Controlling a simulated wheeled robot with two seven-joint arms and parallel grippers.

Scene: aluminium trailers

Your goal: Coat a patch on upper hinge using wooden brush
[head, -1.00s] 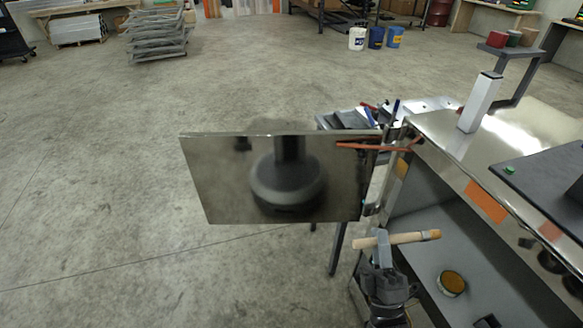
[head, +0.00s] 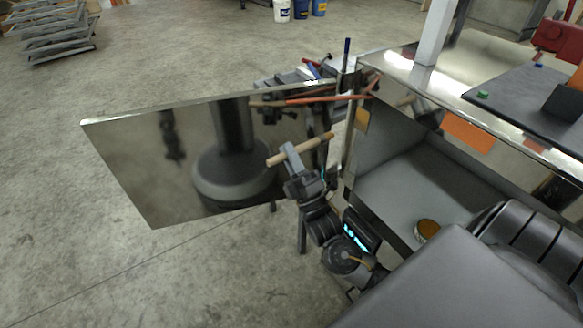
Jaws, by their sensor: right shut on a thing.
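My right gripper (head: 293,168) is shut on the wooden brush (head: 300,150), holding it roughly level in front of the door's right part. The brush's darker tip points right, toward the door's hinge side, and appears apart from it. The open polished metal door (head: 150,165) stands left of the trailer compartment (head: 400,185). The upper hinge lies somewhere at the door's right edge, near an orange bar; I cannot make it out clearly. A round tin with amber contents (head: 428,228) stands on the compartment floor. My left gripper is not in view.
An orange bar (head: 320,99) crosses the door's top right corner. The trailer's shiny top (head: 405,60) carries a dark plate (head: 530,90) at the right. Buckets (head: 300,8) and stacked metal racks (head: 50,38) stand far behind. The floor at left is clear.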

